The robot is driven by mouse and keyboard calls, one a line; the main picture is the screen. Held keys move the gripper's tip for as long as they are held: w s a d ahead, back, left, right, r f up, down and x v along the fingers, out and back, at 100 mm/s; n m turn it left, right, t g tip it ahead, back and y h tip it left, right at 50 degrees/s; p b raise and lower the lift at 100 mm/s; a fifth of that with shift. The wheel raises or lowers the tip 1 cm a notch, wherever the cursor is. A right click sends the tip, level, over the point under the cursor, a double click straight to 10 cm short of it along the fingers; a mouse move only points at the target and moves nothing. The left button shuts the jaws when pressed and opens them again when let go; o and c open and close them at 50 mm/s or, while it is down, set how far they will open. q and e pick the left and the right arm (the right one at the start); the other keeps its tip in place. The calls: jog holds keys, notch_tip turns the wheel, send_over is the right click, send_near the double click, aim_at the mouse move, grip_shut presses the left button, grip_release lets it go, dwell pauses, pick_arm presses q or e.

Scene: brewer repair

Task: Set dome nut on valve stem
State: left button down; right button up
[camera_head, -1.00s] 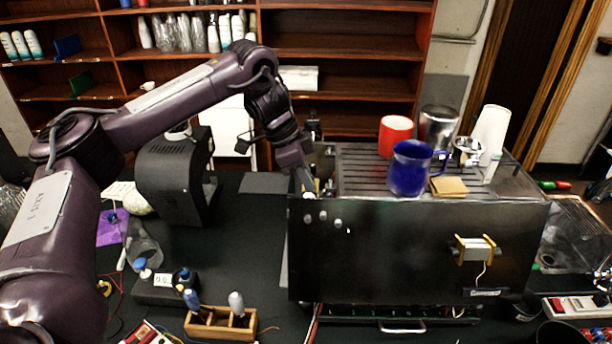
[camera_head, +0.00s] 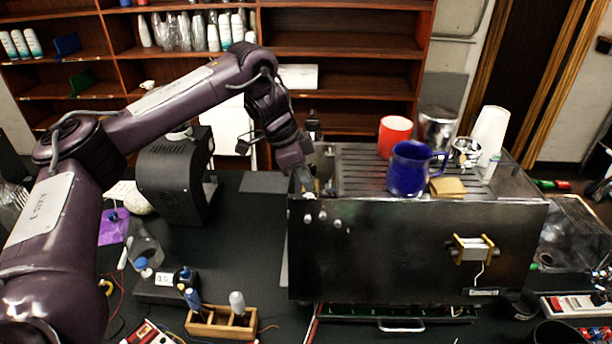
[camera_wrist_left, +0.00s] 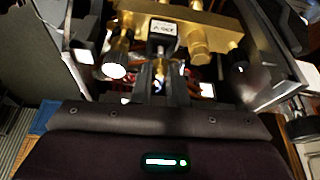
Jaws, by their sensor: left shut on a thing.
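My left gripper (camera_head: 308,190) reaches down at the top left corner of the brewer (camera_head: 420,250). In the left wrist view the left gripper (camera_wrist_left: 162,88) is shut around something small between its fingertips. The held thing, which I take for the dome nut (camera_wrist_left: 160,70), shows only as a small shiny patch. Just beyond the fingertips is a brass block (camera_wrist_left: 190,30) with a labelled black part (camera_wrist_left: 163,34) and several fittings. I cannot tell which part is the valve stem, or whether the nut touches it. My right gripper is not in view.
A blue mug (camera_head: 408,170), a red cup (camera_head: 393,135) and a sponge-like block (camera_head: 447,187) stand on the brewer's top. A black grinder-like machine (camera_head: 175,175) is to the left. A wooden tool holder (camera_head: 222,325) stands in front.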

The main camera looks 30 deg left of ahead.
pick_arm(q)
jog(key=shift+f, duration=1)
dwell(2.3)
jog(key=m+g, duration=0.1)
jog(key=m, duration=0.1)
jog(key=shift+w+m, duration=0.1)
jog(key=shift+m, duration=0.3)
jog(key=shift+m+g+h, duration=0.3)
jog(key=shift+m, duration=0.6)
jog(key=c, duration=1.1)
grip_release()
jog(key=shift+o, duration=0.8)
jog(key=shift+w+a+f, duration=0.1)
jog(key=shift+w, duration=0.05)
